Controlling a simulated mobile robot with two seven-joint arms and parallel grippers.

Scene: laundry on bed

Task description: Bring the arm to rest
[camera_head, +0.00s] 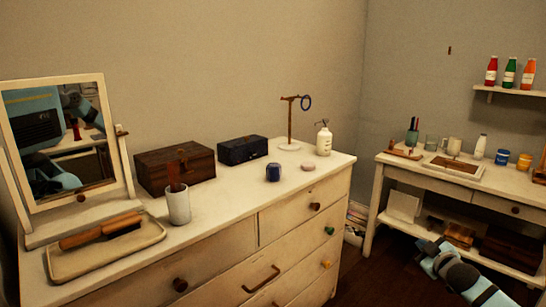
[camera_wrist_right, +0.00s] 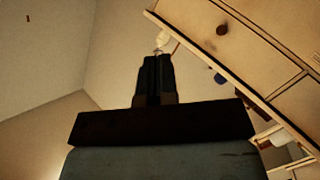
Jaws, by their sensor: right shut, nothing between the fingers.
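My right arm (camera_head: 455,275), light blue and grey, shows at the lower right of the head view, low in front of the side table's lower shelf. In the right wrist view my right gripper (camera_wrist_right: 157,57) has its dark fingers together, shut and empty. The dresser's drawer front, tilted in that view, is beyond the fingertips, and I see no contact with it. I cannot make out the fingertips in the head view. My left gripper is not in view.
The white dresser (camera_head: 239,234) holds a mirror (camera_head: 45,208), a wooden box (camera_head: 155,172), a dark blue box (camera_head: 243,150), a cup (camera_head: 178,207), a brush tray (camera_head: 140,237) and a ring stand (camera_head: 290,120). The side table (camera_head: 480,190) stands right. Dark floor (camera_head: 380,275) lies between.

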